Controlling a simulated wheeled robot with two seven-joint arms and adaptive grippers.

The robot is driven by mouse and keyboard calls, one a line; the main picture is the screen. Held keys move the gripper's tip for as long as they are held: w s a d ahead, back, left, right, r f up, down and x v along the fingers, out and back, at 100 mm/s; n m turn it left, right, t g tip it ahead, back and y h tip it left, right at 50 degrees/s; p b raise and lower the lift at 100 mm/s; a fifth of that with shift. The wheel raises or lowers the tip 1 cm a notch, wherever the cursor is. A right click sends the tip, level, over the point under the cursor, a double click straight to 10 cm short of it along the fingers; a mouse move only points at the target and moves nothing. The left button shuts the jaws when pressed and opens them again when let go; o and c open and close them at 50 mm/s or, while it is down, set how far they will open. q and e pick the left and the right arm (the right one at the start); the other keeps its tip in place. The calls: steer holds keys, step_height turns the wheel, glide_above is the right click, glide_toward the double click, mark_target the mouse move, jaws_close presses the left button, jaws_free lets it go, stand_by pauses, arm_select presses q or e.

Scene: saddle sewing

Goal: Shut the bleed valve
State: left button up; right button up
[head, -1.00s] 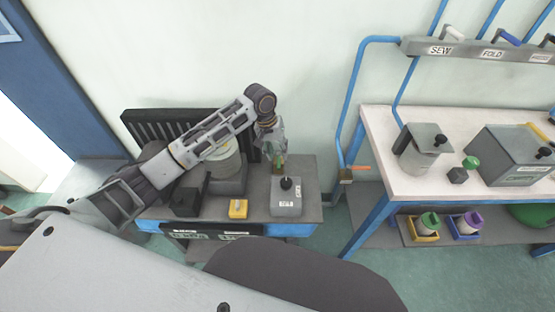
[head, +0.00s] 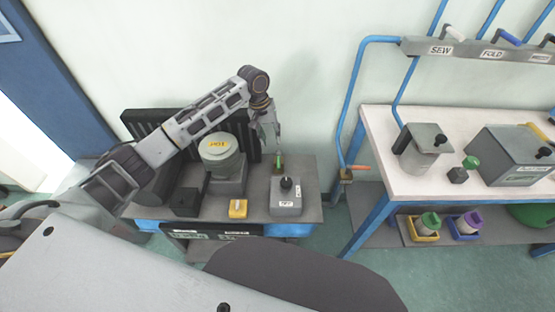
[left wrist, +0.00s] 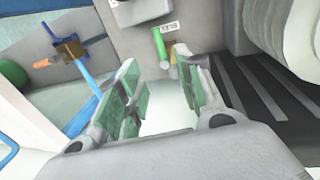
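A small valve (head: 346,174) with a brass-coloured body and an orange handle (head: 361,168) sits at the lower end of the blue wall pipe. The handle points to the right in the head view. The valve also shows at the upper left of the left wrist view (left wrist: 70,48). No label marks it as the bleed valve. My left gripper (head: 270,146) is left of the valve, apart from it, above the low grey bench. My right gripper is in neither view.
Close to my left gripper stands a green-handled item (head: 279,163), behind a grey box with a black knob (head: 287,196). A round-lidded pot (head: 221,150) and a black radiator (head: 135,125) are left. A white-topped table (head: 375,125) stands right of the valve.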

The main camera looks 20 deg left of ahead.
mark_target(278, 161)
arm_select(q)
steer(key=f, duration=0.4)
steer(key=d+f, duration=0.1)
steer(key=f, duration=0.2)
steer(key=d+f+b, duration=0.1)
steer(key=f, duration=0.3)
steer(key=shift+w+d+f, duration=0.15)
steer(key=shift+w+f, duration=0.15)
steer(key=shift+f, duration=0.05)
steer(key=shift+d+f, duration=0.1)
steer(key=shift+f, duration=0.6)
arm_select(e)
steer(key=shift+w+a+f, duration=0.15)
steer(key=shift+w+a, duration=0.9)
arm_select(q)
steer(key=shift+c, duration=0.4)
jaws_close()
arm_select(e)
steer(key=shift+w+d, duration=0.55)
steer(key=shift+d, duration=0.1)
